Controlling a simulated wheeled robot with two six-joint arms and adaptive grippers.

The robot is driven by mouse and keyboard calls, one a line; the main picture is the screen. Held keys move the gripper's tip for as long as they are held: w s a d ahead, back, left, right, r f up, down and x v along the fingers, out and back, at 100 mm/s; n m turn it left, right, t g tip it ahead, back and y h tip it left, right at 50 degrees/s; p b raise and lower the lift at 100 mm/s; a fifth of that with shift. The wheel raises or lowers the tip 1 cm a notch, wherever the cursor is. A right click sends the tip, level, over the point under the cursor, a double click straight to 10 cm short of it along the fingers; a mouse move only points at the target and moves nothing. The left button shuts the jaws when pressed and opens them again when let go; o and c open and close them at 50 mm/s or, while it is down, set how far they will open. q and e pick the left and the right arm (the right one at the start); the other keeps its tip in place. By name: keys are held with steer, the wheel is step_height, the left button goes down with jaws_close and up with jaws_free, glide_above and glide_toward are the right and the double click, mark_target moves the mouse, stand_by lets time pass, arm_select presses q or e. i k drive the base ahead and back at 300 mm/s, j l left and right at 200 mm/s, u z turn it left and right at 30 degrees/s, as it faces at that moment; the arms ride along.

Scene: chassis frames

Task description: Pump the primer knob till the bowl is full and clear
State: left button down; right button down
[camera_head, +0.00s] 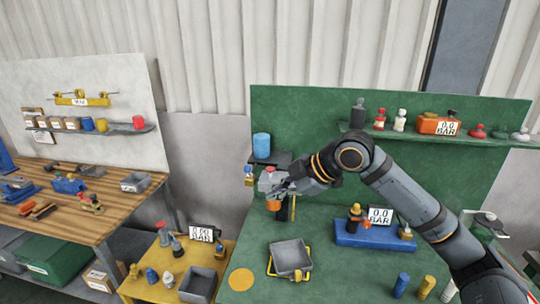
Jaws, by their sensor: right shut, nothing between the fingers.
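My right gripper (268,184) reaches in from the right and is shut with nothing in it, over a small filter-like unit at the left of the green bench. A red cap (270,169) shows just above the gripper; it may be the primer knob, but I cannot tell whether the fingers touch it. An orange part (273,205), perhaps the bowl, shows just below the gripper beside a dark body. Its fill and clarity are too small to tell. The gripper and wrist hide the middle of the unit. My left gripper is out of view.
A blue cylinder (262,147) stands on a dark shelf behind the gripper. A grey tray (291,257) sits in front on the green bench. A blue base (372,236) with a "0.0 BAR" display stands to the right. Bottles line the back shelf (480,140).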

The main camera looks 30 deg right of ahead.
mark_target(270, 170)
steer(key=i+l, duration=0.75)
steer(key=i, duration=0.25)
